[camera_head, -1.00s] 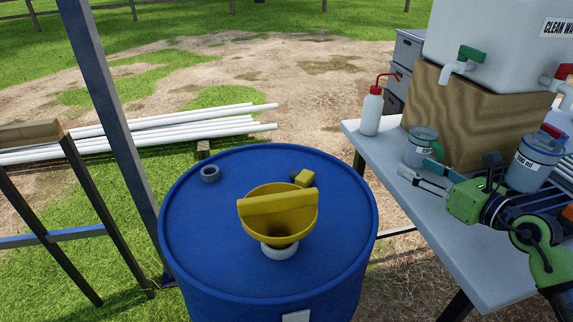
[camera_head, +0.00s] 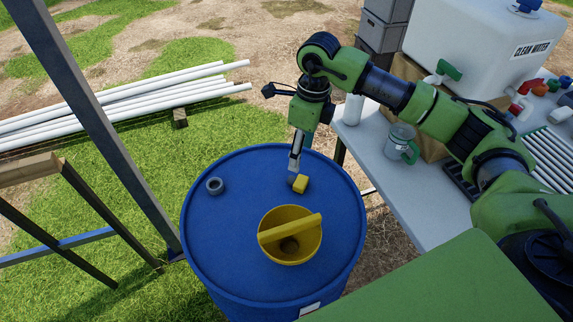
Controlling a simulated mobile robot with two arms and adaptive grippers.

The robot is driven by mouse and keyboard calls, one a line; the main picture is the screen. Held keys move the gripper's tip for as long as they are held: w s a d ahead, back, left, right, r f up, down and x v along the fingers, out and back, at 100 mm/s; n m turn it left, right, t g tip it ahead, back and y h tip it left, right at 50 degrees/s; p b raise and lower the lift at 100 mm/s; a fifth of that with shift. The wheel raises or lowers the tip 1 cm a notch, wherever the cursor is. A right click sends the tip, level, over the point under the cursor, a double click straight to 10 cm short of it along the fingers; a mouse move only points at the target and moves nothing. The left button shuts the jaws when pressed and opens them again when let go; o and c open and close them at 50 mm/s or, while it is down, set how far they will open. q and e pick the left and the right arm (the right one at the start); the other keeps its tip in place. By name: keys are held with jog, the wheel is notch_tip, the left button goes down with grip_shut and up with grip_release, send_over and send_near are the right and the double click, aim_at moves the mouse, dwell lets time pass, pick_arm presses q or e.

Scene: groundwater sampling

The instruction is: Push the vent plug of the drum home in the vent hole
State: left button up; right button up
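The blue drum (camera_head: 240,240) stands in the middle, with a yellow funnel (camera_head: 290,235) on its lid. A small yellow block (camera_head: 301,184), probably the vent plug, is on the lid behind the funnel. A grey ring-shaped fitting (camera_head: 214,186) sits on the lid's left side. I cannot tell where the vent hole is. My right gripper (camera_head: 295,168) points down at the yellow block, its tip beside or touching the block's left back side. It looks narrow, but I cannot tell whether it is open or shut, or holding anything. My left gripper is not in view.
The grey table (camera_head: 385,180) at the right carries a clear mug (camera_head: 402,143), a white bottle (camera_head: 353,110) and a white water tank (camera_head: 480,45). A dark metal frame post (camera_head: 90,110) rises left of the drum. White pipes (camera_head: 130,105) lie beyond it.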

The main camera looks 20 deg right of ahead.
jog(key=r, duration=0.1)
jog(key=h+p, duration=0.1)
jog(key=p, duration=0.1)
send_over(303, 182)
notch_tip(303, 182, down, 8)
jog(key=shift+d+f, duration=0.1)
jog(key=shift+s+f+p, duration=0.1)
jog(key=shift+f+p, duration=0.15)
jog(key=shift+p, duration=0.1)
notch_tip(303, 182, down, 4)
jog(key=shift+r+p, duration=0.2)
jog(key=shift+p, duration=0.6)
jog(key=shift+f, duration=0.6)
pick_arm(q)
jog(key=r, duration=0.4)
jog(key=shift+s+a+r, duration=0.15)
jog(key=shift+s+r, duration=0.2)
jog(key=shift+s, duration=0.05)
pick_arm(e)
jog(key=c, duration=1)
